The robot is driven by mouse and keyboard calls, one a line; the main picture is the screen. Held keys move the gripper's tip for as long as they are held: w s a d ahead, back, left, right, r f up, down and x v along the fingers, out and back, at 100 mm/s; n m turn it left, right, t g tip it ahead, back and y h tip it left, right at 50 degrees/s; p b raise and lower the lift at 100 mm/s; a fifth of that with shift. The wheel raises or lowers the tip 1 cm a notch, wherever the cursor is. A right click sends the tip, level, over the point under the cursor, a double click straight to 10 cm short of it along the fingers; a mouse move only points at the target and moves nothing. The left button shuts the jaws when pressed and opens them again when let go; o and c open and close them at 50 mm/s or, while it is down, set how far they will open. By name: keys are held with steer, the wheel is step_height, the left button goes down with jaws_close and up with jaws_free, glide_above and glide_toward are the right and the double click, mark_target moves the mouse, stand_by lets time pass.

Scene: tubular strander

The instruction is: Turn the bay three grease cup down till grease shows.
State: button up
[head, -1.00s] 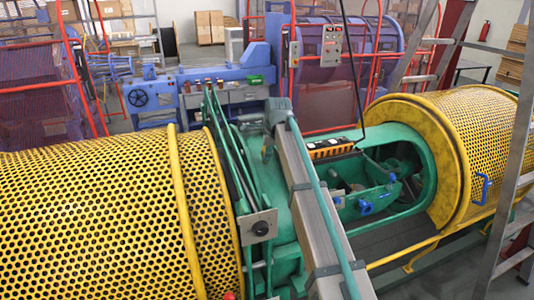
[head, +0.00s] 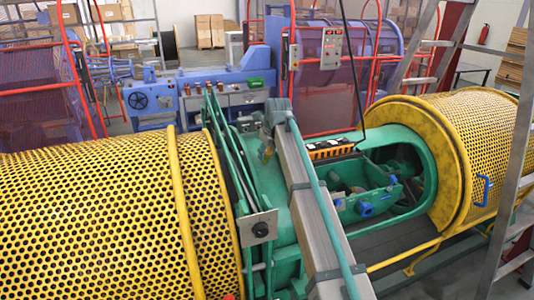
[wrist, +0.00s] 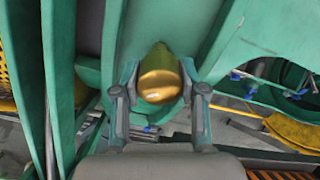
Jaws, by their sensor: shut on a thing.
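A brass grease cup (wrist: 160,86) with a rounded end sits against the green housing in the middle of the wrist view. My gripper (wrist: 159,76) has one finger on each side of the cup and is shut on it. The cup's base is partly hidden, and I cannot see any grease at it. In the head view, my gripper is small beside the green housing (head: 284,190), and I cannot make out the cup clearly there.
Yellow perforated guards stand at left (head: 95,215) and right (head: 495,130). A green cradle with blue knobs (head: 366,209) lies in an opening between them. Green bars (wrist: 58,70) run close on the left in the wrist view. A grey ladder (head: 510,190) stands at right.

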steer(key=shift+m, duration=2.1)
steer(key=o, duration=1.1)
steer(key=shift+o, duration=0.2)
steer(key=shift+r, duration=0.1)
steer(key=v, duration=1.2)
